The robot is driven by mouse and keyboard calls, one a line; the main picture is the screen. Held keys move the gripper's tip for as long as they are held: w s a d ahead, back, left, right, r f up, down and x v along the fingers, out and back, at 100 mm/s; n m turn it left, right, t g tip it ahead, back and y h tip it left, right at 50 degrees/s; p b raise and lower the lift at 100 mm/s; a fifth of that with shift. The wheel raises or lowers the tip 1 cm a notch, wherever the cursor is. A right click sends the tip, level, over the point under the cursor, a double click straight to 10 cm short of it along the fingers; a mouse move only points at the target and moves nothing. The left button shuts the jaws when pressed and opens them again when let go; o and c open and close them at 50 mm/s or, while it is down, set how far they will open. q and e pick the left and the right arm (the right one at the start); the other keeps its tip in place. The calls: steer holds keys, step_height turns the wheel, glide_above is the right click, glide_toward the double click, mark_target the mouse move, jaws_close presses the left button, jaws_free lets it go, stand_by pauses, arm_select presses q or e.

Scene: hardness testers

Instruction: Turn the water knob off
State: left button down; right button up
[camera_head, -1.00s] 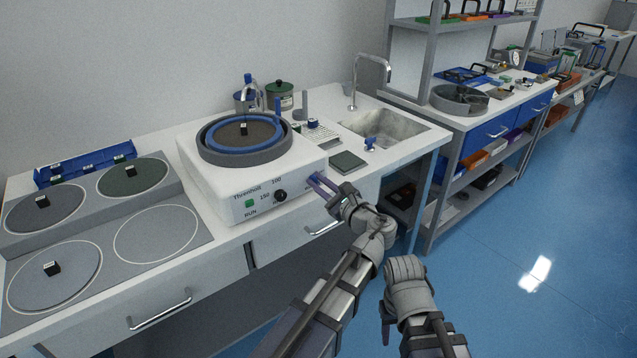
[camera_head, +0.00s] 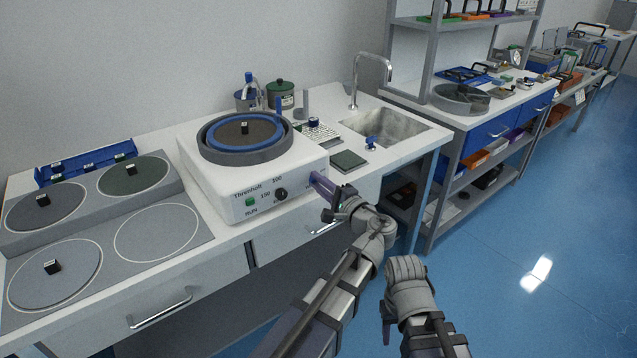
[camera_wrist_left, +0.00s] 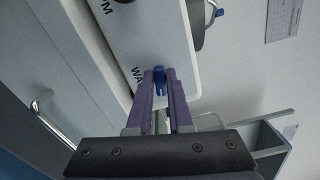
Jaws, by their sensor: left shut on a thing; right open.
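The white machine (camera_head: 262,180) stands on the bench with a round blue-rimmed dish on top. The small blue water knob (camera_wrist_left: 159,82) sits on its front panel beside the partly visible letters "WA" in the left wrist view. My left gripper (camera_head: 318,180) is at the right end of that panel. In the left wrist view its purple fingers (camera_wrist_left: 160,90) are shut on the knob, one on each side. In the head view the fingers hide the knob.
A green RUN button (camera_head: 250,201) and a black dial (camera_head: 281,194) lie left of my gripper. A drawer handle (camera_head: 160,310) projects below the benchtop.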

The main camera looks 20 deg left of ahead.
arm_select(q)
steer(key=shift+f+n, duration=0.1)
steer(key=shift+n, duration=1)
steer(key=c, duration=0.9)
jaws_free()
steer(key=shift+o, duration=0.2)
steer(key=shift+s+d, duration=0.1)
steer(key=shift+s, duration=0.05)
